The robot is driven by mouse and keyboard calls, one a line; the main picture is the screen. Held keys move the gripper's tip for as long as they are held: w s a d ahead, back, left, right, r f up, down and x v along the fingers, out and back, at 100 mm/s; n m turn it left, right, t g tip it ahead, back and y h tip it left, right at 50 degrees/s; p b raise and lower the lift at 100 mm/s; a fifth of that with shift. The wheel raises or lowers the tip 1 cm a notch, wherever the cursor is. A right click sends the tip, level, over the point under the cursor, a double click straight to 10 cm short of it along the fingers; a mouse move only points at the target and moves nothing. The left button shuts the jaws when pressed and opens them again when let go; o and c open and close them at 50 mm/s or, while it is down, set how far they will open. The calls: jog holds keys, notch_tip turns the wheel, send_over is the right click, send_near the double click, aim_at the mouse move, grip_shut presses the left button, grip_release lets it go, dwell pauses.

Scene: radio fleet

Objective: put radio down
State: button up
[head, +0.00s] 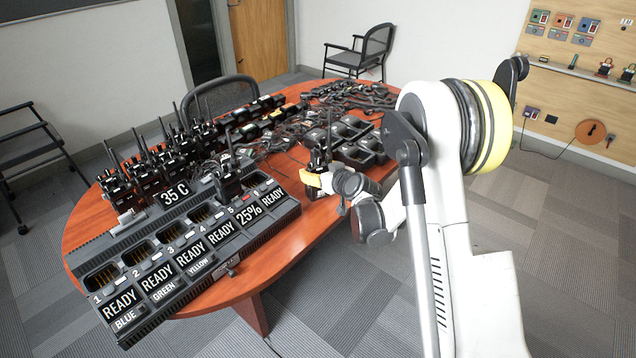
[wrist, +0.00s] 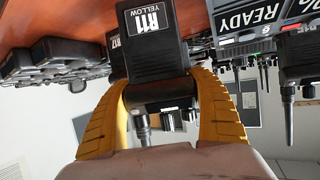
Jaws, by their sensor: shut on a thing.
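In the head view the held radio (head: 318,158) is small and partly hidden by the gripper. It is at the table's right edge, to the right of the multi-slot charger (head: 270,232). I cannot tell whether it touches the table.
The charger has several empty slots and a radio (head: 228,183) near the "25%" display. Several radios (head: 120,188) stand on the red-brown table (head: 80,232) at left. Single chargers (head: 362,150) lie just behind my gripper, with cables (head: 345,97) farther back. Chairs stand around.

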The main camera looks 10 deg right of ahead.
jog(key=shift+f+b, duration=0.7)
jog(key=shift+f, duration=0.95)
jog(key=shift+f, duration=0.1)
jog(key=shift+f, duration=0.15)
jog(key=o, duration=1.5)
